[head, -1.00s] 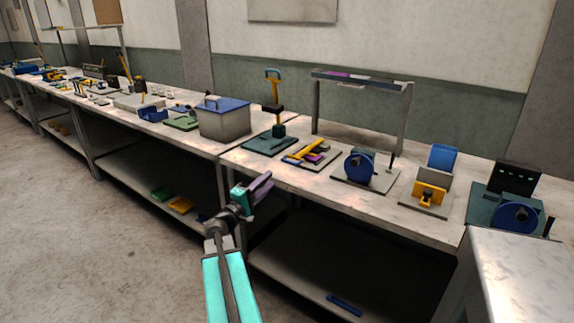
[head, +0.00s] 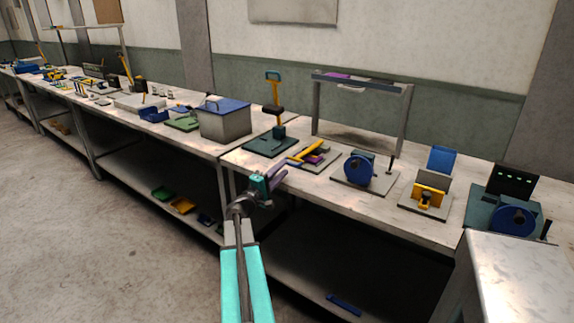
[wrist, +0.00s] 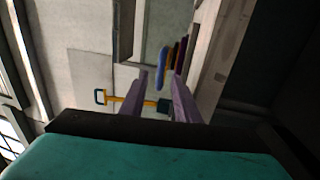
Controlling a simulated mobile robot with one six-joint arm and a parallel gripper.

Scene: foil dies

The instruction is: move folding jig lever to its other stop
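A low jig with a yellow bar (head: 309,151) and a purple part (head: 316,158) lies on a flat plate near the bench's front edge; I take it for the folding jig. Its yellow bar lies slantwise, low over the plate. My gripper (head: 279,181) is in front of the bench edge, to the lower left of this jig and apart from it. In the wrist view its two purple fingers (wrist: 163,92) stand apart with nothing held between them. A yellow lever with a teal handle (wrist: 125,99) shows beyond the fingers. The jig cannot be made out clearly in the wrist view.
A press with an upright yellow lever (head: 274,92) stands behind left of the jig, beside a grey box with blue lid (head: 225,117). A blue-wheeled device (head: 360,169) stands to the right. A grey shelf frame (head: 360,82) rises behind. A metal surface (head: 520,275) is at lower right.

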